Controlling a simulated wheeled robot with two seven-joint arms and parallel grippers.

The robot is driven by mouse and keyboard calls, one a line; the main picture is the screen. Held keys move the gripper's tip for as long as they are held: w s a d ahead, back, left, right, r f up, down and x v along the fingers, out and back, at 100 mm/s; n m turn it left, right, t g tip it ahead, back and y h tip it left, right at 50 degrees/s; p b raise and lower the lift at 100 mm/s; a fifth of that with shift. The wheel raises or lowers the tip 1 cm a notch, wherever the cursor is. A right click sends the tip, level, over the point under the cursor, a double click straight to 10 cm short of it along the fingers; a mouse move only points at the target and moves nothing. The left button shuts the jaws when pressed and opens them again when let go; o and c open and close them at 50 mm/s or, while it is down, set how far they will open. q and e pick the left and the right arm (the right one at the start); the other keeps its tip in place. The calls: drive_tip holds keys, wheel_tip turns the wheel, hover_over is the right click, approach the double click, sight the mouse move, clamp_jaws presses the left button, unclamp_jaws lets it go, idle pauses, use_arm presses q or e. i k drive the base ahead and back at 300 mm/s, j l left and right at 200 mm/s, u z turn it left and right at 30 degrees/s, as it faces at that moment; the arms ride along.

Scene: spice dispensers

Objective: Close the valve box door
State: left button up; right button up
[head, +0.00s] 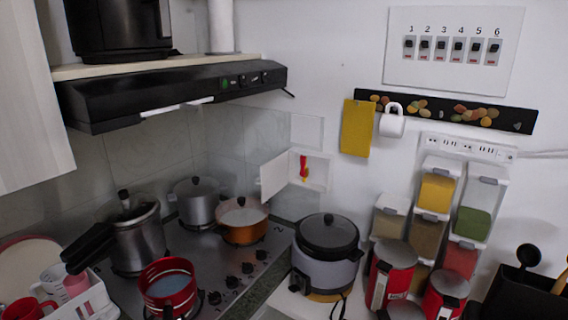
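The valve box (319,173) is a small white box on the back wall, right of the stove corner. A red valve handle with a bit of yellow (304,167) shows inside it. Its white door (273,177) stands open, swung out from the box's left side. Neither of my grippers is in view, and nothing touches the door.
An orange pot (243,235) on the stove and a rice cooker (326,280) stand below the box. Spice dispensers (428,229) are farther right. A range hood (170,95) is at upper left.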

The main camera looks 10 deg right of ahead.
sight(273, 178)
drive_tip(key=i+l, duration=0.2)
drive_tip(key=i, duration=0.2)
drive_tip(key=i+l, duration=0.15)
drive_tip(key=i, duration=0.25)
drive_tip(key=u, duration=0.05)
